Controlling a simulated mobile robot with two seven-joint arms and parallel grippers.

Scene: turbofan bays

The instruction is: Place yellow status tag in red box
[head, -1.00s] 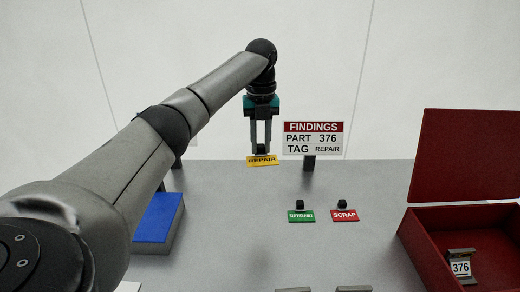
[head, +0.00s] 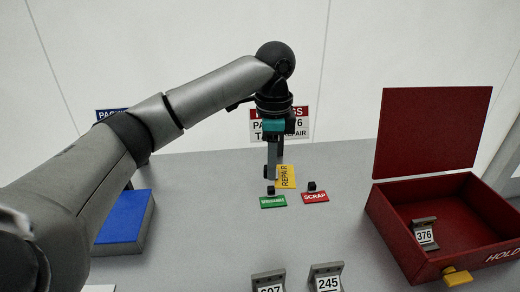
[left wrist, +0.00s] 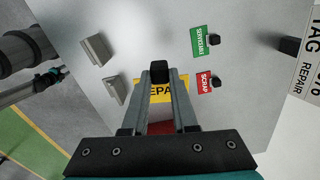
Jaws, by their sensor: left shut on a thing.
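The yellow REPAIR status tag (head: 286,177) is held by my left gripper (head: 273,172) above the table, near the green and red tags. In the left wrist view the yellow tag (left wrist: 162,89) lies between and beyond the fingers, with a black knob at the fingertips. The fingers hide part of its lettering. The red box (head: 405,236) stands open at the right of the table, lid raised, with a grey bracket marked 376 (head: 424,234) inside. My left gripper is left of the box and apart from it. My right gripper is not in view.
A green tag (head: 273,202) and a red SCRAP tag (head: 316,197) lie on the table. Brackets marked 607 (head: 269,284) and 245 (head: 326,278) stand at the front. A blue block (head: 122,218) is at left. A yellow latch (head: 457,277) projects from the box front.

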